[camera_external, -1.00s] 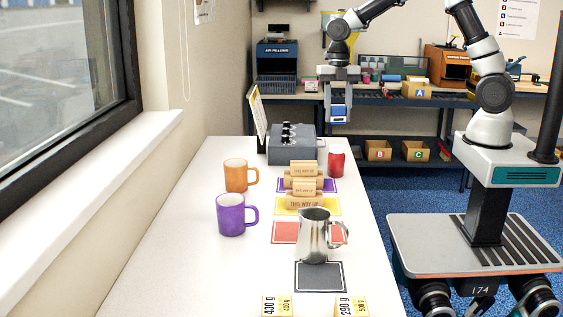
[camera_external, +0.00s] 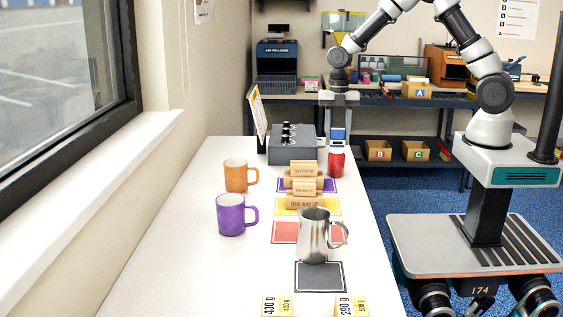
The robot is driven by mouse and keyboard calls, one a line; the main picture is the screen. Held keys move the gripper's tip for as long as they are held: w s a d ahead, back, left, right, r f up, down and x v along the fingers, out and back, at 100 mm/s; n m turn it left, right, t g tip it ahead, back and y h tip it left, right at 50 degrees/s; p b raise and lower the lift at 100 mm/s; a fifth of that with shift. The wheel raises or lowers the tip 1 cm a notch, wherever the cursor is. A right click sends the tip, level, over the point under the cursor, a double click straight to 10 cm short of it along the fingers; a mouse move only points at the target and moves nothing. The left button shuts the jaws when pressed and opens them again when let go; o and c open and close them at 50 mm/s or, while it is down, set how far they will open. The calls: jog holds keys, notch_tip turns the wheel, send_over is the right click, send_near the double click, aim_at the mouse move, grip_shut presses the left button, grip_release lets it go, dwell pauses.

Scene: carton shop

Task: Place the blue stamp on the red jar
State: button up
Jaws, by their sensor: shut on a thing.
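The blue stamp (camera_external: 338,135) is a small blue block with a white band. My gripper (camera_external: 338,124) is shut on it and points straight down. The red jar (camera_external: 336,162) stands upright on the white table near its far right side, right of the grey box.
A grey box with knobs (camera_external: 292,150) stands just left of the jar. Stacked wooden blocks (camera_external: 305,188), a metal pitcher (camera_external: 314,238), an orange mug (camera_external: 236,177) and a purple mug (camera_external: 231,216) are nearer. The table's left side (camera_external: 180,270) is clear.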

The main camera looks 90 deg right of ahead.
jog(key=shift+f, duration=0.15)
jog(key=o, duration=1.1)
jog(key=r, duration=0.4)
jog(key=d+r, duration=0.1)
jog(key=r, duration=0.7)
jog(key=shift+d+r, duration=0.2)
